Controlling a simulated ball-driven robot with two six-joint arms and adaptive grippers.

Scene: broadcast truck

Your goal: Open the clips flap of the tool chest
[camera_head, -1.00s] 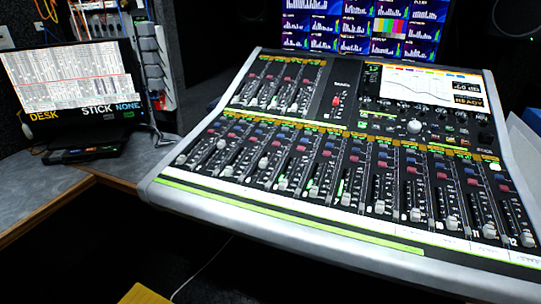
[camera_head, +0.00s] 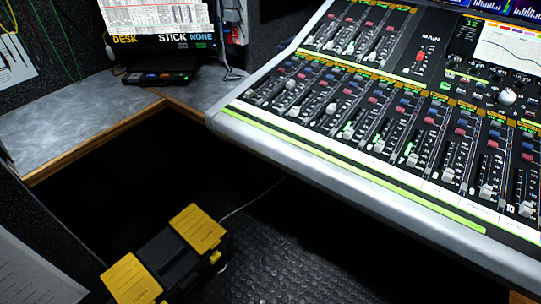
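The tool chest (camera_head: 175,262) stands on the dark floor at the lower left of the head view. It is black with two yellow flaps on top. One yellow flap (camera_head: 199,227) is at its right end and the other (camera_head: 131,279) at its left end. Both look shut, lying about flat. Each has small dark lettering that I cannot read, so I cannot tell which is the clips flap. A yellow latch (camera_head: 215,257) shows on the chest's right side. The chest's lower left is cut off by the frame. Neither of my grippers is in view.
A large mixing console (camera_head: 400,190) fills the right side, its silver front edge overhanging the floor. A grey corner desk (camera_head: 80,130) with wooden edging holds a monitor (camera_head: 160,25) and a small black box (camera_head: 152,78). A white cable (camera_head: 250,203) crosses the studded floor (camera_head: 290,240).

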